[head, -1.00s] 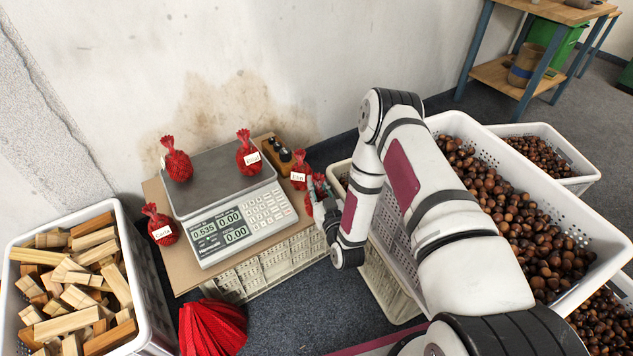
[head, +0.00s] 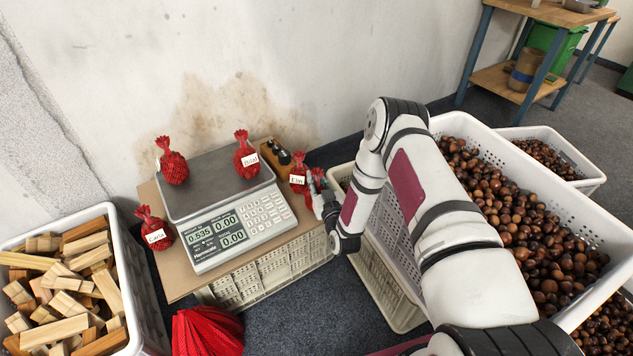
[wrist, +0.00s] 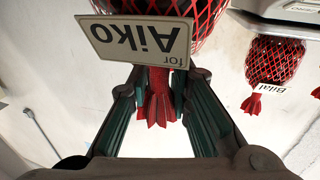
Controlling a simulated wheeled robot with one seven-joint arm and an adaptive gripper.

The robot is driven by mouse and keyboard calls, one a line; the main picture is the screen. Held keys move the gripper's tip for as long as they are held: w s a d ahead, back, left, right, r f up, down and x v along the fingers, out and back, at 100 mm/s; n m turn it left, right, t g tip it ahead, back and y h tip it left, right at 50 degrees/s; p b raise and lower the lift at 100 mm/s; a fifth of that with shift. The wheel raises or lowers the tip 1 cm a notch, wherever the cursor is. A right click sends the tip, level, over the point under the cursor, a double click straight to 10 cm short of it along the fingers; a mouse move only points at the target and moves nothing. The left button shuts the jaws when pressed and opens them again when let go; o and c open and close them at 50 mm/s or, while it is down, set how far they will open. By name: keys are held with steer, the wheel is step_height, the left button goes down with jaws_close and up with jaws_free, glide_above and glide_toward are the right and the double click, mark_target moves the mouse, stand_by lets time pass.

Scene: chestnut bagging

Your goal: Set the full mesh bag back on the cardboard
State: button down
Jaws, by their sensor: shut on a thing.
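My gripper (head: 321,190) is at the right edge of the cardboard (head: 182,284), and it also shows in the wrist view (wrist: 162,85). It is shut on the neck of a red mesh bag (wrist: 213,18) with a white label reading "for Aiko" (wrist: 140,40). In the head view only small red parts of this bag show around the fingers. Whether it touches the cardboard I cannot tell. The cardboard lies on an upturned-looking pale crate (head: 270,270) and bears a scale (head: 235,220). A bag labelled "Elin" (head: 299,172) stands just left of my gripper.
The Bilal bag (head: 247,158) and another red bag (head: 172,163) are on the scale's plate. The Carla bag (head: 154,230) is at the cardboard's left edge. A crate of wood blocks (head: 148,300) stands left, a chestnut crate (head: 575,215) right. Red mesh (head: 208,333) lies in front.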

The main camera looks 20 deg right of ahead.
steer(key=shift+f, duration=0.1)
steer(key=c, duration=1.5)
jaws_free()
steer(key=shift+o, duration=0.2)
